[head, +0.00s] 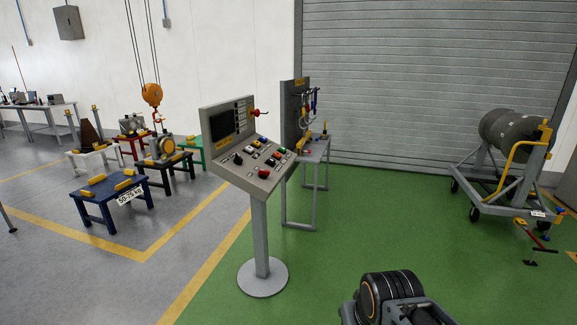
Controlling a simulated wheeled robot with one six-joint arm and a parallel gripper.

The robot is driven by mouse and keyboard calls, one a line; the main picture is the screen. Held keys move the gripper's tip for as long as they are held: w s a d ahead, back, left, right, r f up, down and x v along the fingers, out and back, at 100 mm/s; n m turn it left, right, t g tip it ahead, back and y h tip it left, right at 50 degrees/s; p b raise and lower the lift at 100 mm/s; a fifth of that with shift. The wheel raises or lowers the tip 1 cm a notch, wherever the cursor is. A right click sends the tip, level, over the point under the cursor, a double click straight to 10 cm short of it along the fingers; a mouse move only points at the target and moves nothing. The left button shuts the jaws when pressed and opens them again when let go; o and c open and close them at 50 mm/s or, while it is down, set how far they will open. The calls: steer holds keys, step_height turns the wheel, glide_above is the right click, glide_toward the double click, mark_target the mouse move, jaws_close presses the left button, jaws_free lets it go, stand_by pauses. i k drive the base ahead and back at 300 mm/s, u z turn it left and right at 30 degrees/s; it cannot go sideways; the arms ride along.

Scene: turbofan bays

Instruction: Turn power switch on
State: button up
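A grey control console (233,170) stands on a round-footed post in the middle of the view. Its sloped panel carries several small knobs and buttons in black, white, red, green and yellow. A larger red knob (264,173) sits near the panel's lower edge. A red handle (255,113) sticks out at the right side of the console's upright screen part. I cannot tell which control is the power switch or how it is set. My arm shows at the bottom edge, apart from the console; my gripper's fingers are not visible.
A tool bench (315,155) stands close behind the console on the right. A wheeled stand with a grey cylinder (518,130) is at the far right. Low tables, including a blue table (87,203), and a crane hook (152,94) are at left. Green floor (370,220) is open at right.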

mark_target(262, 174)
steer(key=z, duration=0.2)
steer(key=i, duration=1.15)
steer(key=u, duration=0.8)
steer(key=i, duration=1.1)
steer(key=u, duration=0.8)
